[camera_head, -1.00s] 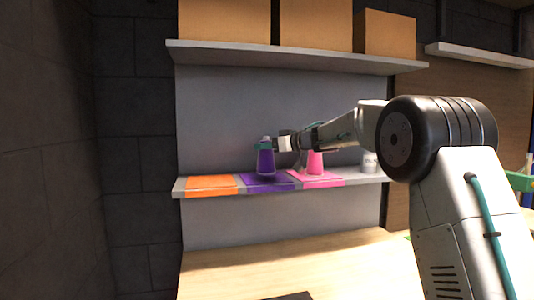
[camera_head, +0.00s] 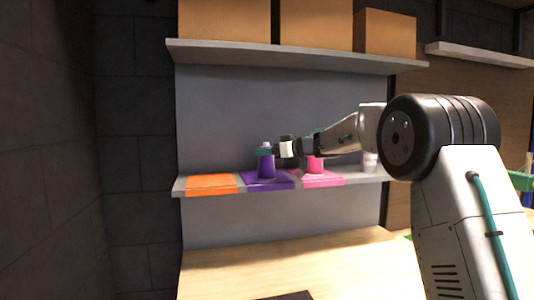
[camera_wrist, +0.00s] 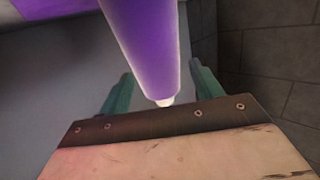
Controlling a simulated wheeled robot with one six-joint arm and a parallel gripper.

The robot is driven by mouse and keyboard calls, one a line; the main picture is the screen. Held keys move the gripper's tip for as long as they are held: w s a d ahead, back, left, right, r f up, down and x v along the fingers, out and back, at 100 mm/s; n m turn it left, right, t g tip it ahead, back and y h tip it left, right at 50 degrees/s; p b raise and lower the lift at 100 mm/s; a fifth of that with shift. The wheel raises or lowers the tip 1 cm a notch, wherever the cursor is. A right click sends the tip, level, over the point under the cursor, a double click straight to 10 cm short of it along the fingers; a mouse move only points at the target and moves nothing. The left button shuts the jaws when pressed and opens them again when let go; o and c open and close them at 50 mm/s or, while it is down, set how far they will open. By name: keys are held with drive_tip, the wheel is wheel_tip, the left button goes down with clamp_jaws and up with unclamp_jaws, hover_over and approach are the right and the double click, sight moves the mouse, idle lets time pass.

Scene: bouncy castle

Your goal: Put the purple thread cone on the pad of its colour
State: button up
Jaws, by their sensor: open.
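The purple thread cone (camera_head: 266,168) stands upright on the purple pad (camera_head: 256,184) on the low shelf in the head view. It fills the upper middle of the wrist view (camera_wrist: 146,45), its pale tip towards my gripper. My gripper (camera_head: 266,151) is at the upper part of the cone. Its green fingers (camera_wrist: 160,90) are open, one on each side of the cone, with visible gaps in the wrist view.
An orange pad (camera_head: 211,184) lies to the left, empty. A pink cone (camera_head: 315,166) stands on the pink pad (camera_head: 318,181) to the right, partly behind my arm. A white cone (camera_head: 370,162) stands further right. Boxes (camera_head: 316,25) stand on the shelf above.

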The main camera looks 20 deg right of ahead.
drive_tip(key=v, duration=1.1)
drive_tip(key=shift+s+d, duration=0.15)
drive_tip(key=shift+d, duration=0.05)
drive_tip(key=s+d+r+m+t+h, duration=0.1)
drive_tip(key=s+r+m+t+h, duration=0.35)
drive_tip(key=r+t+h, duration=0.2)
drive_tip(key=s+d+f+m+g+h, duration=0.2)
drive_tip(key=s+m+h, duration=0.1)
drive_tip(key=s+h, duration=0.15)
drive_tip(key=s+d+f+m+g+h, duration=0.1)
drive_tip(key=s+d+f+m+h, duration=0.15)
drive_tip(key=s, duration=0.35)
drive_tip(key=s+a+f+g, duration=0.3)
drive_tip(key=s+f, duration=0.5)
drive_tip(key=s, duration=0.4)
drive_tip(key=s+a+f+g+y, duration=0.1)
drive_tip(key=s+a+f+g, duration=0.3)
drive_tip(key=s, duration=0.8)
drive_tip(key=s+a+f+n+g+y, duration=0.1)
drive_tip(key=s+a+f+g, duration=0.2)
drive_tip(key=s+f, duration=0.9)
drive_tip(key=s+g, duration=0.1)
drive_tip(key=g, duration=0.2)
drive_tip(key=shift+a+g, duration=0.25)
drive_tip(key=shift+g, duration=0.1)
